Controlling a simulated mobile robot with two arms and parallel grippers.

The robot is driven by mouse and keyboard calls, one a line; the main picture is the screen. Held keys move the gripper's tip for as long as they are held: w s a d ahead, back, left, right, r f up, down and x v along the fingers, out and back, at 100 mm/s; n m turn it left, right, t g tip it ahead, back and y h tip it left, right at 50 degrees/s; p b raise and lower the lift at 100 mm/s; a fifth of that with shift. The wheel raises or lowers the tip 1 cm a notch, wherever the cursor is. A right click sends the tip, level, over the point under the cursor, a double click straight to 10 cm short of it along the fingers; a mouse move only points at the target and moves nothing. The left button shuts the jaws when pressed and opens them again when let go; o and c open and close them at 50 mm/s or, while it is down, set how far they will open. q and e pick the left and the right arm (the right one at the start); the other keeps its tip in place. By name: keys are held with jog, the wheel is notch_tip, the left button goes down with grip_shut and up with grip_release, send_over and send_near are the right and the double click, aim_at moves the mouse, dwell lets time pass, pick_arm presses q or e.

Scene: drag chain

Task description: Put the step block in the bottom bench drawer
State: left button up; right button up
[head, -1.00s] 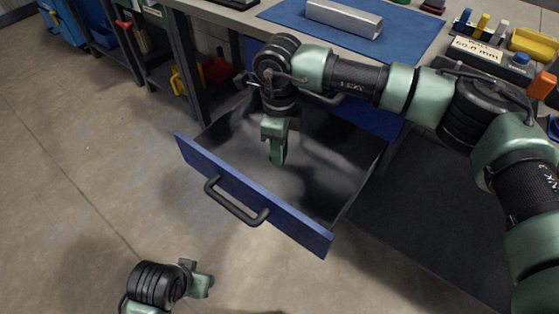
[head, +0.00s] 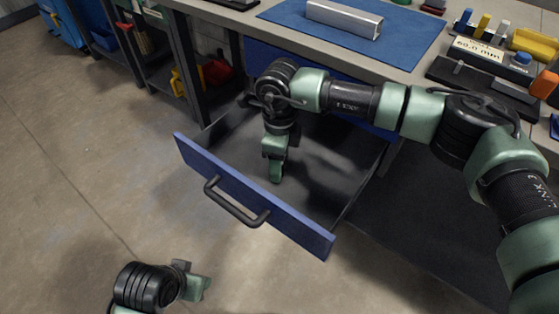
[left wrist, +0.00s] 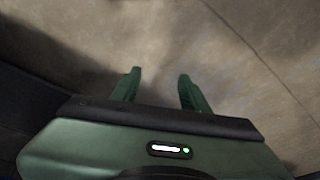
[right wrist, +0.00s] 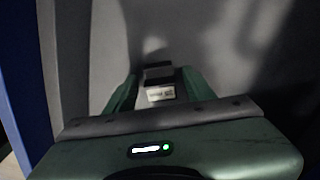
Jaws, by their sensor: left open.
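The bottom bench drawer (head: 335,185) is pulled out, with a blue front (head: 250,195) and a black handle. My right gripper (head: 277,172) points down inside it, near the middle. In the right wrist view, the step block (right wrist: 160,83), small and dark with a pale label, lies between the fingers of my right gripper (right wrist: 160,80). Those fingers look spread, with narrow gaps beside the block. Whether it rests on the drawer floor is hard to tell. In the head view the block is hidden. My left gripper (left wrist: 160,80) is open and empty above the floor, also at the head view's lower left (head: 200,288).
The bench top holds a blue mat (head: 415,40) with a metal channel (head: 343,18). A sign block (head: 478,50) and coloured parts stand to the right. A dark mat (head: 430,210) lies on the floor right of the drawer. Floor to the left is clear.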

pick_arm(q)
jog(key=x, duration=0.2)
jog(key=p+x, duration=0.1)
jog(key=x, duration=0.2)
jog(key=shift+s+f, duration=0.35)
jog(key=shift+f, duration=0.05)
pick_arm(e)
notch_tip(320, 180, up, 12)
jog(key=shift+r, duration=0.1)
